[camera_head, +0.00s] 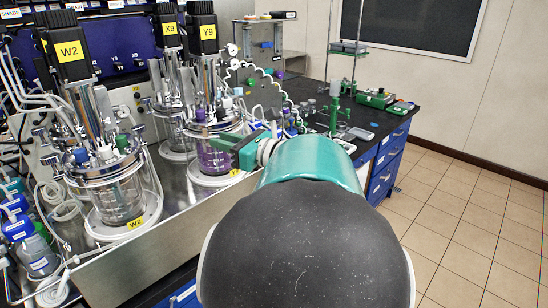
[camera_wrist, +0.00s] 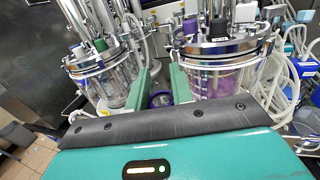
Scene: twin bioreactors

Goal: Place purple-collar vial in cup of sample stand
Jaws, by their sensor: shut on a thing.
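My gripper (camera_head: 232,150) is in front of the Y9 vessel in the head view, its green fingers pointing left toward the glass. In the wrist view my gripper (camera_wrist: 161,86) has its two green fingers on either side of a small clear vial (camera_wrist: 161,99) with a purple collar, and is shut on it. The vial is seen nearly end-on and its lower part is hidden by my wrist. In the head view I cannot make out the vial. I cannot identify the sample stand or its cup for sure in either view.
The Y9 vessel (camera_head: 215,158) holds purple liquid, close to my fingers. The W2 vessel (camera_head: 118,195) stands at the left. Tubes and cables run among the vessels. A steel tray edge (camera_head: 165,245) lies in front. The dark bench (camera_head: 375,118) at the right has free room.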

